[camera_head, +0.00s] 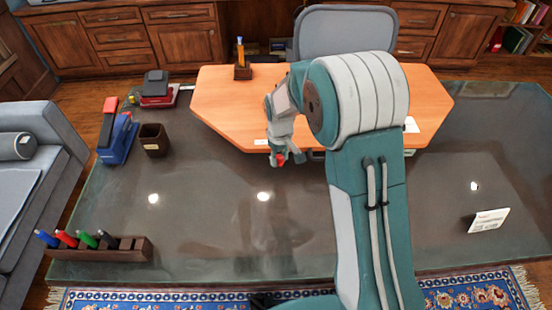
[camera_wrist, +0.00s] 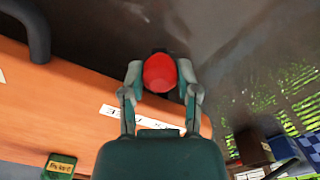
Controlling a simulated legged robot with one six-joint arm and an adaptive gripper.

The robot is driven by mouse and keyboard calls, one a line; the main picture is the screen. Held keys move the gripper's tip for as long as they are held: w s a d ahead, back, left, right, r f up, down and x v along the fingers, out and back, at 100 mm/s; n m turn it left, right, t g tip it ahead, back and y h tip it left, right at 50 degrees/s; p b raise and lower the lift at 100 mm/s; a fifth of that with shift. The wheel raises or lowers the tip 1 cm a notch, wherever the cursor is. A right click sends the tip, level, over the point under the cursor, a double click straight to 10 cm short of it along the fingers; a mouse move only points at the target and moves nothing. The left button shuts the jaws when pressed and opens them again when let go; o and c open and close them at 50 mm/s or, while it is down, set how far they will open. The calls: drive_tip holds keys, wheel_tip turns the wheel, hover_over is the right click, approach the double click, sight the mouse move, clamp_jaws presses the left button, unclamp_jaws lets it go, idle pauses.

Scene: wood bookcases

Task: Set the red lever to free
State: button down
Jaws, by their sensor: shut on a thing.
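The red lever's round knob (camera_wrist: 160,73) sits between the two fingers of my gripper (camera_wrist: 160,88) in the wrist view, with both fingers against its sides. In the head view the red knob (camera_head: 281,160) shows at the tip of my gripper (camera_head: 277,154), just off the front edge of the orange desk (camera_head: 225,110). A white label (camera_wrist: 115,111) with dark letters is on the desk edge beside the lever. My gripper partly covers it and its word is hard to read. The lever's shaft and pivot are hidden.
A grey chair (camera_head: 345,28) stands behind the desk. On the dark glass surface (camera_head: 210,200) are a blue stapler-like item (camera_head: 118,142), a dark cup (camera_head: 154,140), a marker rack (camera_head: 110,250) and a white card (camera_head: 489,220). The surface's front middle is clear.

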drive_tip(key=shift+d+f, duration=0.1)
idle(0.4)
drive_tip(key=shift+c, duration=1.6)
unclamp_jaws()
wheel_tip(320, 180, up, 12)
drive_tip(key=shift+w, duration=0.1)
